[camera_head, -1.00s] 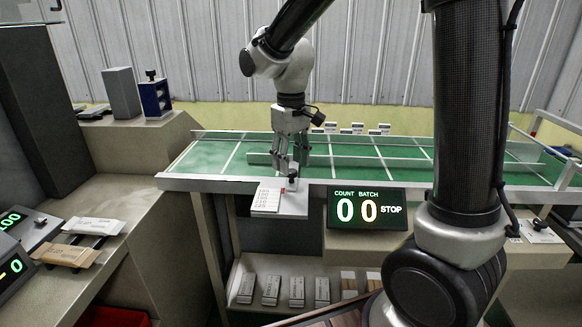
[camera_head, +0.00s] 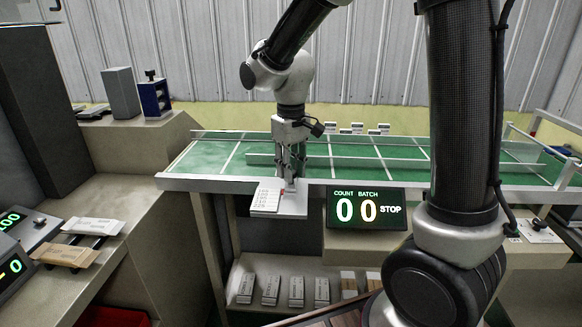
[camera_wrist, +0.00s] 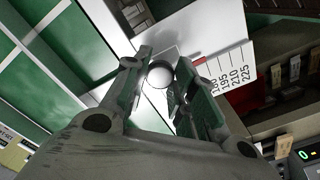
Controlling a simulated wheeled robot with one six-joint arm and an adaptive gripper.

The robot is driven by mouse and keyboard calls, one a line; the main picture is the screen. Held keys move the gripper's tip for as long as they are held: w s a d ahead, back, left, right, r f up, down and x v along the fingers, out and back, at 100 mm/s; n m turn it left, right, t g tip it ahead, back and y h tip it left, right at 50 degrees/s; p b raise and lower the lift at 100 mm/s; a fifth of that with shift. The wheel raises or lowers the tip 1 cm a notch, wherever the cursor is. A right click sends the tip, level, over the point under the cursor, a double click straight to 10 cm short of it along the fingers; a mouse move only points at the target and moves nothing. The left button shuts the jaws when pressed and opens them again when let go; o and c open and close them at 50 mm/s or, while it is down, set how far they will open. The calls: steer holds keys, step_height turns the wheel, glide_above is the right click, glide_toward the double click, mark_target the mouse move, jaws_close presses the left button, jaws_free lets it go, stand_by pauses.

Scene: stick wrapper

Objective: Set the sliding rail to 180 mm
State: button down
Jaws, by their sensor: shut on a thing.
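My gripper (camera_head: 290,182) points down at the front edge of the green table, over a small grey plate. In the wrist view its fingers (camera_wrist: 158,72) stand on both sides of a round pale knob (camera_wrist: 160,76) and are shut on it. A white scale plate (camera_head: 264,201) with printed numbers lies just left of the gripper. In the wrist view the scale (camera_wrist: 222,62) shows numbers up to 225, with a small red mark near its edge. The exact reading cannot be told. The long rail (camera_head: 400,163) runs across the green table behind.
A counter display (camera_head: 368,208) reading 00 and STOP stands close to the right of the gripper. Wrapped packs (camera_head: 94,227) lie on the left bench. A shelf (camera_head: 255,310) below holds several packs. The green table top (camera_head: 215,160) is mostly clear.

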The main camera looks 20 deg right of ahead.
steer(key=shift+s+a, duration=0.2)
steer(key=shift+s, duration=0.25)
steer(key=c, duration=1.1)
jaws_free()
steer(key=shift+c, duration=0.2)
step_height(320, 180, up, 12)
steer(key=s+d+m+t, duration=0.4)
steer(key=s+d, duration=1.1)
steer(key=s, duration=0.4)
steer(key=shift+d+f, duration=0.3)
steer(key=shift+f, duration=0.15)
